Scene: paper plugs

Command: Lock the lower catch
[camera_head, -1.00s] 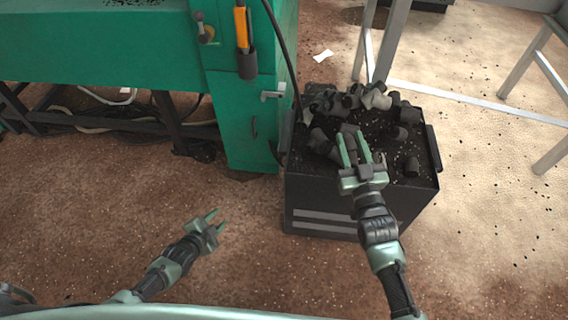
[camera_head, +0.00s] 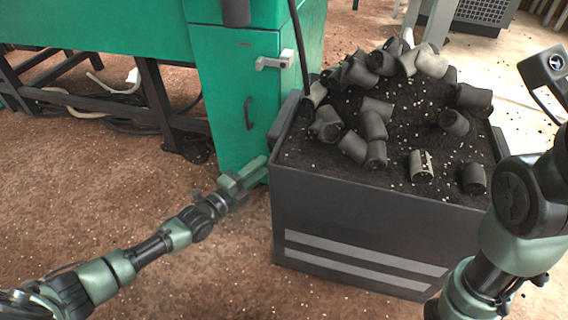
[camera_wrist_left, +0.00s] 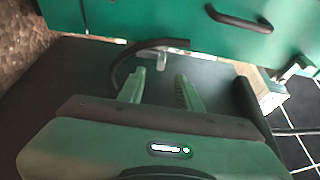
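The catch (camera_head: 274,62) is a light grey lever on the narrow front of the green cabinet (camera_head: 225,85). It lies about level, above the black door handle (camera_head: 248,113). My left gripper (camera_head: 254,174) is low in front of the cabinet, beside the dark bin, well below the catch and apart from it. In the left wrist view its two fingers (camera_wrist_left: 160,90) stand apart with nothing seen between them. A black handle (camera_wrist_left: 238,18) on a green panel shows beyond them. My right arm fills the right side of the head view; its fingertips are out of frame.
A dark bin (camera_head: 345,225) of black granules with several grey and black plugs (camera_head: 372,125) stands right of the cabinet, close to my left gripper. A black cable (camera_head: 298,45) hangs by the cabinet's right edge. Brown floor at left is open.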

